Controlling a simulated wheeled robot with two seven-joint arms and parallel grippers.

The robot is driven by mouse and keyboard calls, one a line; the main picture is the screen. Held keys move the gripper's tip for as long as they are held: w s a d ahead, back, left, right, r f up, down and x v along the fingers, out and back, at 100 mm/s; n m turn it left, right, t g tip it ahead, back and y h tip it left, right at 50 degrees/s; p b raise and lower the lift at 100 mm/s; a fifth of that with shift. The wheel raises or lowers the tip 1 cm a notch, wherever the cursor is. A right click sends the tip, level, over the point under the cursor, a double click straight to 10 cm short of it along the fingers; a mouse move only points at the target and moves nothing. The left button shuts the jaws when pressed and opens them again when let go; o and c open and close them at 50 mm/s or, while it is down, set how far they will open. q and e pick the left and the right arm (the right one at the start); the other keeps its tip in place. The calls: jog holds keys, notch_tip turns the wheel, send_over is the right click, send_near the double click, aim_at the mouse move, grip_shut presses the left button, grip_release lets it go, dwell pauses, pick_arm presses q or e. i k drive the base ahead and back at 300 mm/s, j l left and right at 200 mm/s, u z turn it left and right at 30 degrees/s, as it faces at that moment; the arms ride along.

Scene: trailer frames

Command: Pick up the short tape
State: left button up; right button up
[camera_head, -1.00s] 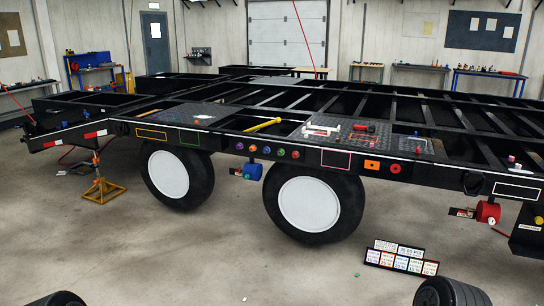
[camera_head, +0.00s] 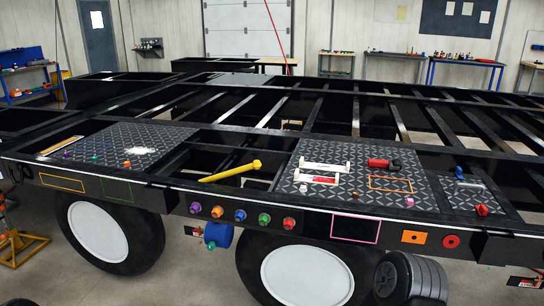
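Two pale strips lie on the black checker-plate deck of the trailer. The nearer, shorter strip (camera_head: 315,179) has a red part and looks like the short tape. The longer white strip (camera_head: 326,167) lies just behind it. Both are small, so their details are hard to make out. A dark rounded part of my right arm shows at the bottom right, in front of the trailer side. I see no fingertips of either gripper, and nothing of mine touches the strips.
A red tool (camera_head: 382,163) lies right of the strips, near an orange outline (camera_head: 390,184). A yellow bar (camera_head: 232,171) lies left of them across an opening. Coloured knobs (camera_head: 240,215) line the trailer side. A wheel (camera_head: 306,275) stands below. Open frame bays lie behind the deck.

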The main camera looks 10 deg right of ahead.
aim_at(305, 178)
jog(key=i, duration=1.35)
jog(key=z, duration=0.25)
